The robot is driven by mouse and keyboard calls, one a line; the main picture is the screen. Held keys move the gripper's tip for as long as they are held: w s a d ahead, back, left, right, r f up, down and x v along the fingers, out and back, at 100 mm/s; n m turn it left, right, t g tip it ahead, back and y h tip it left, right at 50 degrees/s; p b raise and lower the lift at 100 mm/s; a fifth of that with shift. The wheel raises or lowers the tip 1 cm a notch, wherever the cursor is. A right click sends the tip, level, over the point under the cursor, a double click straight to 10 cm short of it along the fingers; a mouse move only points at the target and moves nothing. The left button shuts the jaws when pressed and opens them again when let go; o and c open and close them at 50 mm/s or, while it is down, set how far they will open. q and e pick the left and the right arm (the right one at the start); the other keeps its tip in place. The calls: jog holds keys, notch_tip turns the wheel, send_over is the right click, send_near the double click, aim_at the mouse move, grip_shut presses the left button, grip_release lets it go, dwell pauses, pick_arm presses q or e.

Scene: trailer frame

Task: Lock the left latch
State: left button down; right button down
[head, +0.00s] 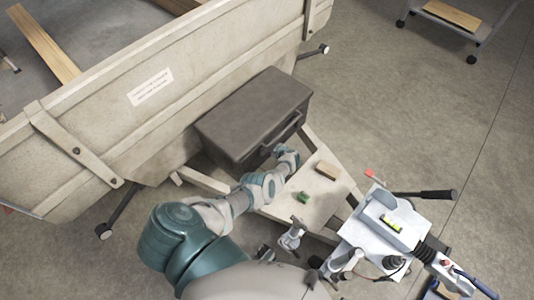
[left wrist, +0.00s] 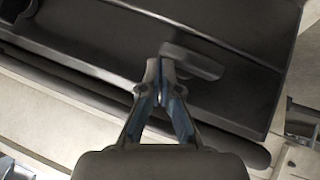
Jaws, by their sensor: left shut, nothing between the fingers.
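A dark grey-brown box (head: 255,112) with a lid sits on the trailer's frame, against the pale trailer wall. A handle (head: 286,130) runs along its front. My left gripper (head: 279,152) is at the lower front of the box, small and partly hidden by my wrist. In the left wrist view its fingers (left wrist: 164,62) are shut and empty, with tips beside a dark flat latch (left wrist: 195,62) that stands out from the box front (left wrist: 110,45). The tips look close to the latch's left end; I cannot tell whether they touch. Whether the latch is locked is unclear. My right gripper is not in view.
A wooden block (head: 327,171) and a small green object (head: 303,197) lie on the pale frame plate (head: 300,183). The trailer coupling, with a white plate (head: 385,225), is at the lower right. A cart (head: 450,20) stands far off; the floor between is clear.

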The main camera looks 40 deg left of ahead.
pick_arm(q)
jog(key=shift+s+d+f, duration=0.1)
jog(key=shift+d+f, duration=0.05)
jog(key=shift+s+f+p, duration=0.3)
jog(key=shift+s+f, duration=0.15)
jog(key=shift+s, duration=0.35)
jog(key=w+v, duration=0.1)
jog(key=v, duration=0.6)
jog(key=shift+s+d+r, duration=0.15)
jog(key=shift+d+r, duration=0.05)
jog(key=shift+r, duration=0.3)
jog(key=shift+a, duration=0.1)
